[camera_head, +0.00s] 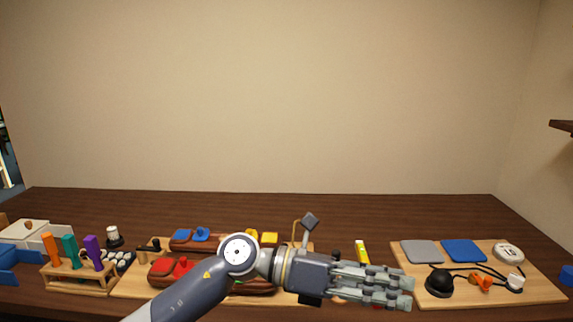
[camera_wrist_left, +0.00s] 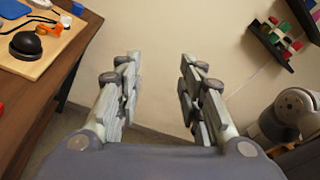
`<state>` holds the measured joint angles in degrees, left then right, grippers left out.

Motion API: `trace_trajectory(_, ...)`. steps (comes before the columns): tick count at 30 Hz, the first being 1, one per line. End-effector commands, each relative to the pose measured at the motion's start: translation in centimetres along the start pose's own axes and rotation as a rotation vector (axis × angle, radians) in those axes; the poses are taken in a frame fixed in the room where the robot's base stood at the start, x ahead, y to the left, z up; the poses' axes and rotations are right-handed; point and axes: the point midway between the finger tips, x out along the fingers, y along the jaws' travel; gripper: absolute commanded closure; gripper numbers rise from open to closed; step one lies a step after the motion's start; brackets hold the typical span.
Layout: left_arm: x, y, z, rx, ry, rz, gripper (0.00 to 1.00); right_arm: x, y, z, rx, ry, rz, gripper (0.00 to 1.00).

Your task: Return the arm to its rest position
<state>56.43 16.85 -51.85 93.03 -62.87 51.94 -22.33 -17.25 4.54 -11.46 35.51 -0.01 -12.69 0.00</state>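My left arm comes in from the lower left in the head view and reaches to the right across the front of the table. My left gripper (camera_head: 407,292) is in front of the table edge, left of the right-hand board. In the left wrist view my left gripper (camera_wrist_left: 160,68) is open, with nothing between its fingers. Beyond the fingers are only wall and floor. My right gripper is not in view.
The dark wooden table (camera_head: 350,212) has clear room at the back. A board (camera_head: 405,271) with pads and cables stands right. Red and blue parts (camera_head: 202,234) are partly behind my arm. A tool rack (camera_head: 85,288) stands left. A wall shelf (camera_head: 563,126) is at right.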

Motion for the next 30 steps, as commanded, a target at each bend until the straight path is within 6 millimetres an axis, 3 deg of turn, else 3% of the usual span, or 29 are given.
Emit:
trace_trajectory(4,-1.6,-1.3,4.4,-0.253,-0.430,-0.083,0.65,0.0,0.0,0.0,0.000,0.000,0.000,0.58)
trace_trajectory(8,-6.3,0.3,6.8,-0.511,-0.787,-0.112,0.65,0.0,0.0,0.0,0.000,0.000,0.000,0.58)
trace_trajectory(11,-11.1,2.9,6.5,-0.729,-1.050,-0.110,0.65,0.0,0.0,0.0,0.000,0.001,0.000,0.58)
trace_trajectory(14,-16.1,6.1,3.9,-0.959,-1.300,-0.085,0.65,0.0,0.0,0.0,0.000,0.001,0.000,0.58)
trace_trajectory(17,-20.8,9.1,-0.9,-1.197,-1.536,-0.038,0.65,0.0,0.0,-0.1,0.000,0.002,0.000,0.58)
trace_trajectory(22,-26.4,11.9,-12.3,-1.583,-1.877,0.089,0.65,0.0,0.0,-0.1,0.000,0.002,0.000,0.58)
trace_trajectory(26,-28.7,11.5,-22.0,-1.857,-2.090,0.227,0.65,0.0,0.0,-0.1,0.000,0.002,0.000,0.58)
trace_trajectory(30,-29.4,8.7,-31.3,-2.113,-2.264,0.397,0.65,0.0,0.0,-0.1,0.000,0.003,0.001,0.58)
